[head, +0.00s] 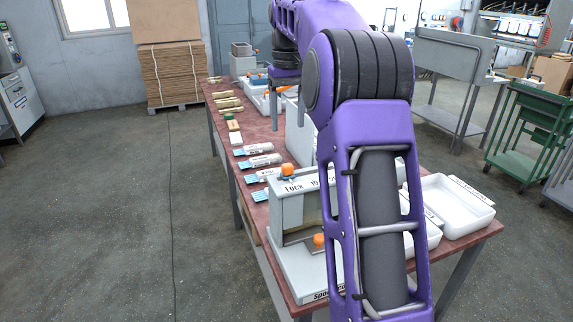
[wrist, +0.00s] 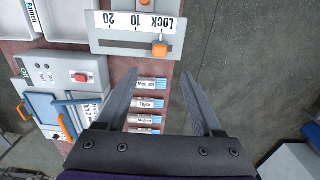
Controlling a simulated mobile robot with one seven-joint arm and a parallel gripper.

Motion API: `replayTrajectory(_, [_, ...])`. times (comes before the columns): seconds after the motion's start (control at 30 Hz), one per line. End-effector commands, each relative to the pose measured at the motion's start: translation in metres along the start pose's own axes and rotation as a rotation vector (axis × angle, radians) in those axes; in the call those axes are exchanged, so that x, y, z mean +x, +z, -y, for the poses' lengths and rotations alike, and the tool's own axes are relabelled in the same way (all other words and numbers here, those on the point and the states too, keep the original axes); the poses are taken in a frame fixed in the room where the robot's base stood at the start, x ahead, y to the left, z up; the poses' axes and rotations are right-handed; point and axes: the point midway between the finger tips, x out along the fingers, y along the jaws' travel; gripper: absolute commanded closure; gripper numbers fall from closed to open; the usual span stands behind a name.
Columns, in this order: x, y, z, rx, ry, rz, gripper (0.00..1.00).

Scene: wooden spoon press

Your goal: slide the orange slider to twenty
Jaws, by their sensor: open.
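The orange slider (wrist: 160,49) sits in the slot of a grey and white press panel (wrist: 110,44), at the Lock end of its scale. In the wrist view the scale reads Lock at the right, then 10, then 20 at the left. In the head view the orange slider (head: 288,169) sits on top of the press (head: 288,212), near the word Lock. My gripper (wrist: 158,74) is open and empty; in the wrist picture its fingertips lie just below the slider, one to each side. Whether they touch anything I cannot tell. In the head view my arm hides my gripper and part of the scale.
Labelled packs (wrist: 152,83) lie in a row on the reddish table (head: 232,172). A control box with a red button (wrist: 80,77) and a blue fixture with orange handles (wrist: 66,127) stand left in the wrist view. White trays (head: 455,206) stand at the right in the head view.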

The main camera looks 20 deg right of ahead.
Motion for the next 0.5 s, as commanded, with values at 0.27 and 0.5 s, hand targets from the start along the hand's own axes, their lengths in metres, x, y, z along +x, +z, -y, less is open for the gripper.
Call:
replayTrajectory(0.27, [0.065, 0.001, 0.0, -0.001, 0.0, 0.002, 0.32])
replayTrajectory(0.5, [0.106, 0.0, 0.0, 0.0, 0.0, 0.0, 0.32])
